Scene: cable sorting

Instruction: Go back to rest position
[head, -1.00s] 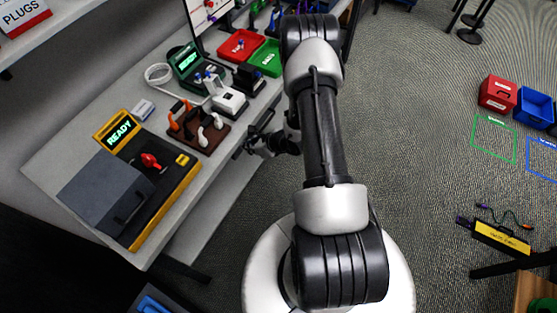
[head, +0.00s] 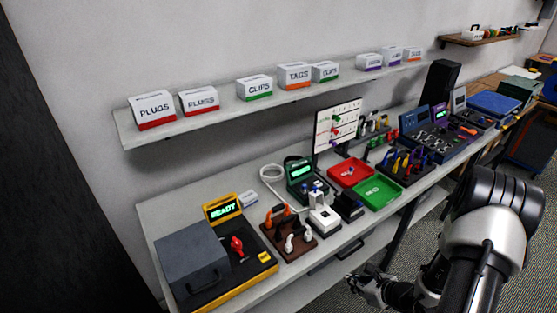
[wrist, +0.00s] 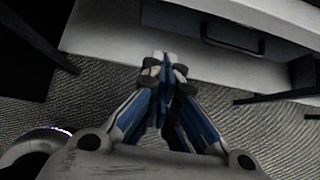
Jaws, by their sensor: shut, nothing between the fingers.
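My gripper (head: 366,290) is at the lower right of the head view, in front of the bench edge and below the bench top. The wrist view shows its two blue-lined fingers (wrist: 163,65) closed together at the tips, with nothing between them. A drawer front with a dark handle (wrist: 232,40) lies beyond the fingertips in that view, with carpet below it. My arm is folded at the right of the head view and holds nothing.
The bench (head: 160,218) carries a yellow device reading READY (head: 224,208), a brown holder (head: 288,241), a red tray (head: 350,183) and a green tray (head: 398,197). A shelf (head: 130,122) of labelled boxes hangs above. Carpet (head: 428,248) shows beside my arm.

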